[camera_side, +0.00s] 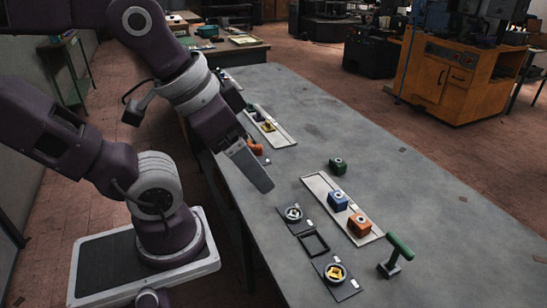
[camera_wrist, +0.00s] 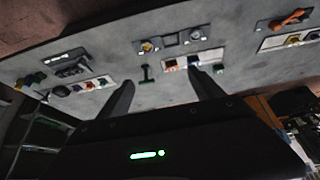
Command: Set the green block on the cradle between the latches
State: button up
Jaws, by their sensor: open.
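A small dark green block (camera_side: 338,166) with a round mark on its front stands alone on the grey table, behind the far end of a pale plate. It shows small in the wrist view (camera_wrist: 218,69). A dark square frame (camera_side: 314,243) lies empty between two dark plates with round fittings, one (camera_side: 293,213) pale and the other (camera_side: 335,272) holding something yellow. I cannot tell for certain which parts are the cradle and latches. My gripper (camera_side: 265,184) hangs above the table, left of the green block and apart from it. In the wrist view its fingers (camera_wrist: 161,76) are spread, with nothing between them.
The pale plate (camera_side: 318,186) carries a blue block (camera_side: 337,201) and an orange block (camera_side: 359,225). A green-handled lever (camera_side: 397,250) stands at its near end. Another pale plate (camera_side: 284,138) with small parts lies farther back. The table's right side is clear.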

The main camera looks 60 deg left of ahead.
jog(key=w+r, duration=0.2)
jog(key=w, duration=0.7)
jog(key=g, duration=0.1)
send_over(338, 161)
jog(key=s, duration=0.3)
notch_tip(338, 161, down, 27)
jog(key=x, duration=0.8)
jog(key=c, duration=1.6)
jog(key=shift+r, duration=0.1)
grip_shut()
